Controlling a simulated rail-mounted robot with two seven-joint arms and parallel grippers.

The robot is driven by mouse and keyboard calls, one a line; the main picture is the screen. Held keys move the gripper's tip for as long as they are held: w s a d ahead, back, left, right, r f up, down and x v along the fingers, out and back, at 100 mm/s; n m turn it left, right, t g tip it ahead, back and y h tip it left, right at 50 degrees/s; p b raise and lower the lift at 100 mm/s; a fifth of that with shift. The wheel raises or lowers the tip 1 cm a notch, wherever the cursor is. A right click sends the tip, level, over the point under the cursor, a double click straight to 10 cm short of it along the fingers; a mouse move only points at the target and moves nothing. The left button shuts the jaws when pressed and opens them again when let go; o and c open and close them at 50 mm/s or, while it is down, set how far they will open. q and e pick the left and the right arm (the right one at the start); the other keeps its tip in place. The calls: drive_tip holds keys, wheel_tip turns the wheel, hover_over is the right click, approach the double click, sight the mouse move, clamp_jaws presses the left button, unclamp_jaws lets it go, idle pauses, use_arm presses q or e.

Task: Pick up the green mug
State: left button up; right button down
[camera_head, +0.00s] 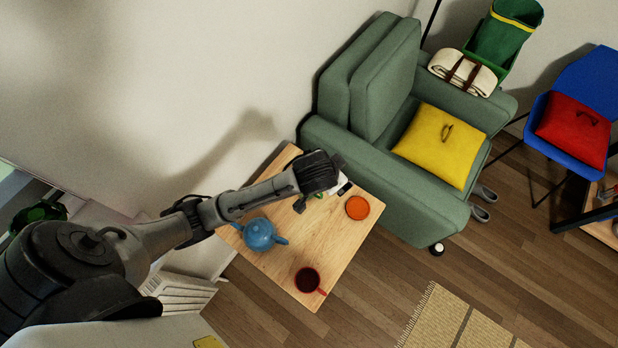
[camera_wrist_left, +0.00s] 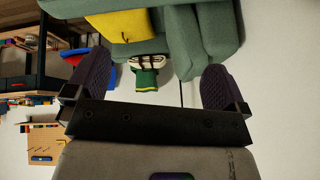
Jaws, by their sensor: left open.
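My left gripper (camera_head: 322,170) is above the far part of a small wooden table (camera_head: 316,237) in the head view. In the left wrist view its two dark fingers (camera_wrist_left: 156,65) are spread wide apart with nothing between them. A small green patch (camera_head: 318,196) shows on the table just below the gripper, mostly hidden by it; I cannot tell if it is the green mug. No whole green mug is visible. A red mug with dark contents (camera_head: 308,280) stands near the table's front corner.
A green armchair (camera_head: 388,170) with a yellow cushion (camera_head: 441,146) stands close on the right; a wall is behind.

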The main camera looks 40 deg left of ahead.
use_arm(q)
drive_tip(key=a+f+n+g+y+b, duration=0.1)
drive_tip(key=a+f+n+b, duration=0.2)
drive_tip(key=f, duration=0.6)
drive_tip(key=w+a+f+n+g+y+b, duration=0.1)
drive_tip(key=a+f+n+g+b, duration=0.1)
drive_tip(key=f+n, duration=0.6)
drive_tip(key=w+a+f+n+g+y+b, duration=0.1)
drive_tip(key=a+f+n+b, duration=0.4)
drive_tip(key=f, duration=0.5)
drive_tip(key=shift+w+a+f+g+y, duration=0.1)
drive_tip(key=shift+a+f+g+y, duration=0.25)
drive_tip(key=shift+g, duration=0.15)
drive_tip(key=shift+a+f, duration=0.15)
drive_tip(key=shift+f, duration=0.3)
use_arm(e)
wheel_tip(320, 180, down, 13)
drive_tip(key=shift+d, duration=0.15)
use_arm(q)
drive_tip(key=c, duration=0.9)
drive_tip(key=shift+c, duration=0.5)
